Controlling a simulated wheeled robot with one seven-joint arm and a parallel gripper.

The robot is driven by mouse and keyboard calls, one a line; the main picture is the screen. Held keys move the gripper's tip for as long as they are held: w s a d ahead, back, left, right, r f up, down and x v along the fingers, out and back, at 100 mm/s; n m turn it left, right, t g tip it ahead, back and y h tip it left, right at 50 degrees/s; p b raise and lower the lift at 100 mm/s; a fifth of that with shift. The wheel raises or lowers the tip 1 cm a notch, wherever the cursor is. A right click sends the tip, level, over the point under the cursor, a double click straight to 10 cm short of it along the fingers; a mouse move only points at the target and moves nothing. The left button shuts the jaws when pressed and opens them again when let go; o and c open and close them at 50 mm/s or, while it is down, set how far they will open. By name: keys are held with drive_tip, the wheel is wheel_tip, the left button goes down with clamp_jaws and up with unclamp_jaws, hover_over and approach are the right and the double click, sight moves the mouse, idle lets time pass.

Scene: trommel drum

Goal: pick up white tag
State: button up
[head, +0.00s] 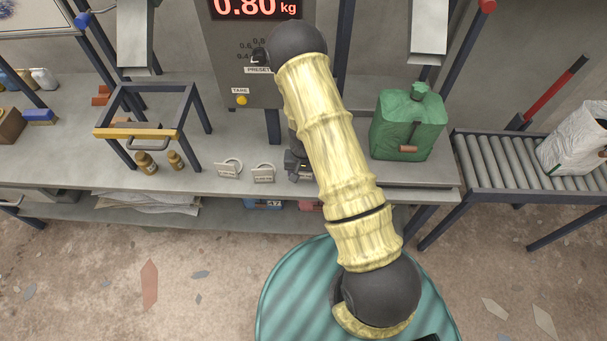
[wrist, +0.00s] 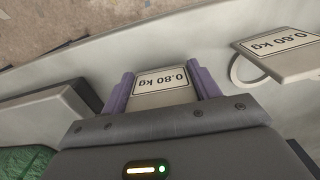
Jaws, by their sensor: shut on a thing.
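A white tag (wrist: 163,97) with upside-down black print that looks like 0.80 kg sits between the purple fingers of my gripper (wrist: 165,82) in the wrist view. My gripper is shut on it, low over the bench top. A second white tag (wrist: 275,53) with a ring lies apart to the right in that view. In the head view two white tags, one (head: 229,169) and another (head: 263,174), lie near the bench's front edge, left of my gripper (head: 298,172). There the held tag is hidden by my arm and gripper.
A green canister (head: 408,125) stands on the bench (head: 60,150) to the right of my arm. Two small brass weights, one (head: 146,163) and another (head: 175,160), stand by a dark frame with a yellow bar (head: 120,133). A scale display (head: 255,8) reads 0.80 kg.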

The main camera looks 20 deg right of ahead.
wheel_tip(320, 180, up, 9)
drive_tip(key=shift+r+p, duration=0.2)
drive_tip(key=shift+p, duration=0.2)
idle(0.4)
drive_tip(key=shift+w+r, duration=0.15)
drive_tip(key=shift+r, duration=0.1)
drive_tip(key=r+n, duration=0.1)
drive_tip(key=w+r+n, duration=0.1)
drive_tip(key=r, duration=0.1)
drive_tip(key=w+r+n, duration=0.1)
drive_tip(key=r+n, duration=0.1)
drive_tip(key=shift+w, duration=0.2)
drive_tip(key=shift+a, duration=0.1)
